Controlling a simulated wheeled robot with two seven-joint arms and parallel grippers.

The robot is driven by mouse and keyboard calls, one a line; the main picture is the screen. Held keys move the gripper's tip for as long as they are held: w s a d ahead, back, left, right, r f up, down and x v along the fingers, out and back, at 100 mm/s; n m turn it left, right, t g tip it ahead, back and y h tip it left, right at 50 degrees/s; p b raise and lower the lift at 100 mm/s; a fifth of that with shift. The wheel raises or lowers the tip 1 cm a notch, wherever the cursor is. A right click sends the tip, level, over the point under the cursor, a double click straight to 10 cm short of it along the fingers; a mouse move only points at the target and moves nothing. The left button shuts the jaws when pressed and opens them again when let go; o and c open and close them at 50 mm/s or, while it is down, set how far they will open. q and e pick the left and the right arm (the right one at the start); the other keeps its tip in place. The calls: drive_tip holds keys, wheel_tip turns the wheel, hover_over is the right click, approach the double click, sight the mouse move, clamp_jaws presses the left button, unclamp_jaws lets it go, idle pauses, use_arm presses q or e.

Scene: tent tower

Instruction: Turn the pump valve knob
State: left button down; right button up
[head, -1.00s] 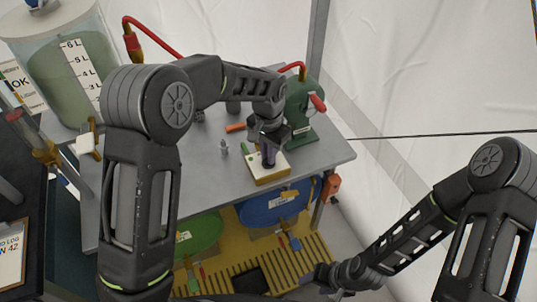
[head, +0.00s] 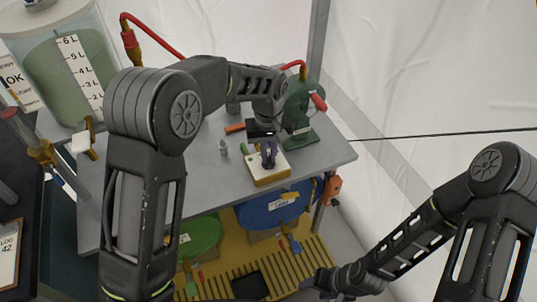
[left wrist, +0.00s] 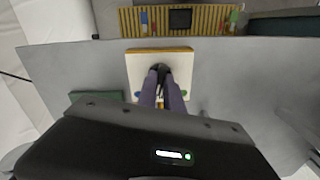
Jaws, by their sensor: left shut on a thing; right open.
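The valve block is a white-topped box with yellow sides (head: 272,177) on the grey table, near its front right edge. It also shows in the left wrist view (left wrist: 181,62). A small dark knob (left wrist: 160,69) is on its top. My left gripper (head: 268,158) is over the block, and its two fingers (left wrist: 162,80) are shut on the knob, hiding most of it. Which way the knob points cannot be told. My right gripper (head: 322,281) is low at the bottom of the head view, open, away from the table.
A green hand pump (head: 301,108) with a red handle stands behind the block. A clear tank (head: 62,65) with a litre scale is at the back left. A small grey fitting (head: 223,147) and an orange piece (head: 235,128) lie on the table (head: 205,185). Blue and green drums are below.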

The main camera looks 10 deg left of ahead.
sight(268, 158)
use_arm(q)
drive_tip(key=shift+r+n, duration=0.1)
drive_tip(key=shift+n, duration=0.4)
drive_tip(key=c, duration=1.5)
unclamp_jaws()
wheel_tip(268, 158, up, 8)
drive_tip(key=shift+f+b, duration=0.15)
drive_tip(key=shift+b, duration=0.15)
